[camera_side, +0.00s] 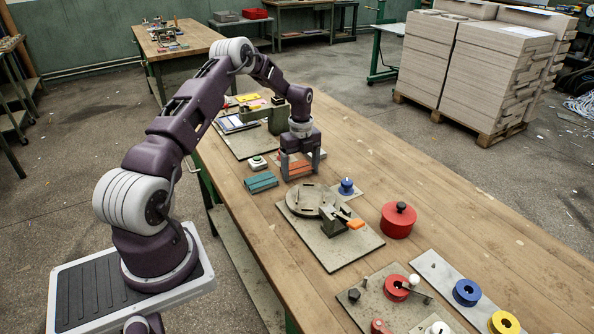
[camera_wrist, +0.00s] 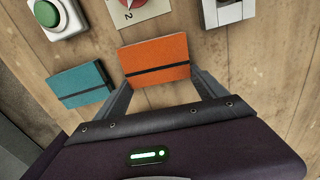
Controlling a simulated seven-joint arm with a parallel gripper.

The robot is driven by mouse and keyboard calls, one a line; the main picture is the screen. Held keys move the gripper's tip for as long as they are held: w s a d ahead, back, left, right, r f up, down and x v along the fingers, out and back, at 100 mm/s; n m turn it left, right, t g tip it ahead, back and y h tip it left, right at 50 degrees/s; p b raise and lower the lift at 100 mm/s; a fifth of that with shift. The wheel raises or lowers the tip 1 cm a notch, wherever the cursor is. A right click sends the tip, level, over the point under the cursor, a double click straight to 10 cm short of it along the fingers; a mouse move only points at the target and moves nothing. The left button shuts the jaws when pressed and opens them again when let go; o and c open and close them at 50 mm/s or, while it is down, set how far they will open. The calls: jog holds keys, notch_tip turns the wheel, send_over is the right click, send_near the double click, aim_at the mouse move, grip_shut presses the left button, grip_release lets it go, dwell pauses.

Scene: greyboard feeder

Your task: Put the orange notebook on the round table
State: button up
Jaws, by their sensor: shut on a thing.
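The orange notebook (camera_wrist: 155,55) has a dark elastic band and lies between the two fingers of my gripper (camera_wrist: 160,78). My gripper is shut on it, one finger at each side. In the side view my gripper (camera_side: 301,166) points down over the wooden bench, with the orange notebook (camera_side: 298,168) low between its fingers. I cannot tell whether the notebook touches the bench. The round table (camera_side: 308,198) is a grey disc on a square base plate, nearer the side camera than my gripper.
A teal notebook (camera_side: 261,182) lies just left of my gripper, also in the wrist view (camera_wrist: 80,84). A green button box (camera_side: 258,162) is close by. An orange-handled lever (camera_side: 350,221), a blue knob (camera_side: 346,187) and a red pot (camera_side: 398,221) stand around the round table.

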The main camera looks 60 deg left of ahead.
notch_tip(320, 180, up, 10)
jog(key=n, duration=1.1)
send_near(321, 198)
jog(key=shift+w+a+f, duration=0.1)
jog(key=shift+a+f, duration=0.25)
jog(key=shift+a, duration=0.1)
jog(key=shift+d+n, duration=0.35)
jog(key=shift+n, duration=0.05)
jog(key=shift+s+d+f, duration=0.1)
jog(key=shift+s+f, duration=0.1)
jog(key=shift+f, duration=2.05)
jog(key=shift+f, duration=0.7)
jog(key=o, duration=1.3)
jog(key=shift+r, duration=3.6)
